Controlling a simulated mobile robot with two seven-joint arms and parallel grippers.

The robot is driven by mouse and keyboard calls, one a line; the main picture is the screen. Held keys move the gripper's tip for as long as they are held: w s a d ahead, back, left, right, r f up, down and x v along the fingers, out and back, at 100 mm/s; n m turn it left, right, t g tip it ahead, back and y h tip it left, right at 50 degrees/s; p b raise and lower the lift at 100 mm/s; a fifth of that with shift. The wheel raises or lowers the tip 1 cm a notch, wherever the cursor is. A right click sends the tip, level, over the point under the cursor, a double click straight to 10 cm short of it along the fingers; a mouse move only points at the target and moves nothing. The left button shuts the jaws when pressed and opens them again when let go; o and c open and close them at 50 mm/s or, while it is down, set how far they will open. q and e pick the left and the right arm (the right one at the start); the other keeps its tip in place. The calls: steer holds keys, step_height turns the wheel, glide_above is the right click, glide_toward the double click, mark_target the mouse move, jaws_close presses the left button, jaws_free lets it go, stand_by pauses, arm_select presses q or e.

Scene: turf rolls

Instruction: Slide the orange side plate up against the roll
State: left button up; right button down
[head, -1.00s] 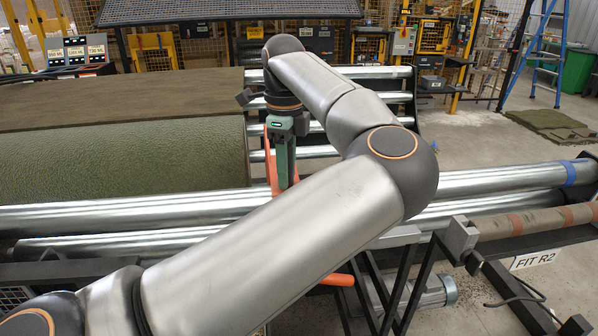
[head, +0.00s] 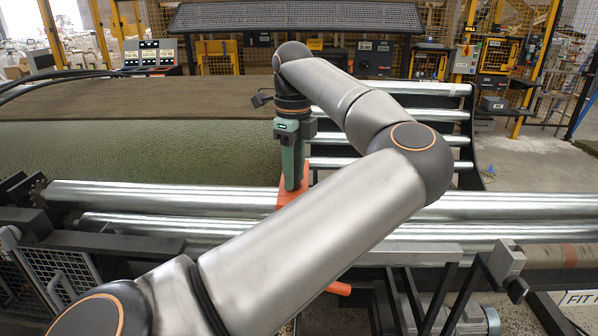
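The green turf roll (head: 140,152) lies across the left on steel rollers, its right end close to my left gripper. The orange side plate (head: 323,163) stands at that end, mostly hidden behind my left gripper and arm. Part of it shows right of the fingers and part below them, over the front roller. Little or no gap shows between plate and roll; I cannot tell whether they touch. My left gripper (head: 292,186) points down at the plate with its green-grey fingers seen side-on, so its opening and any grip are unclear. My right gripper is out of view.
Long steel rollers (head: 520,206) run across the front, with more rollers (head: 400,113) behind on the right. An orange bar end (head: 339,288) shows below my arm. A dark sloped panel (head: 297,17) and yellow-framed fencing stand behind. The rollers right of the plate are bare.

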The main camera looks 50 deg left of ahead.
arm_select(q)
steer(key=o, duration=0.5)
steer(key=shift+c, duration=0.2)
step_height(320, 180, up, 13)
steer(key=shift+f, duration=0.2)
stand_by(0.6)
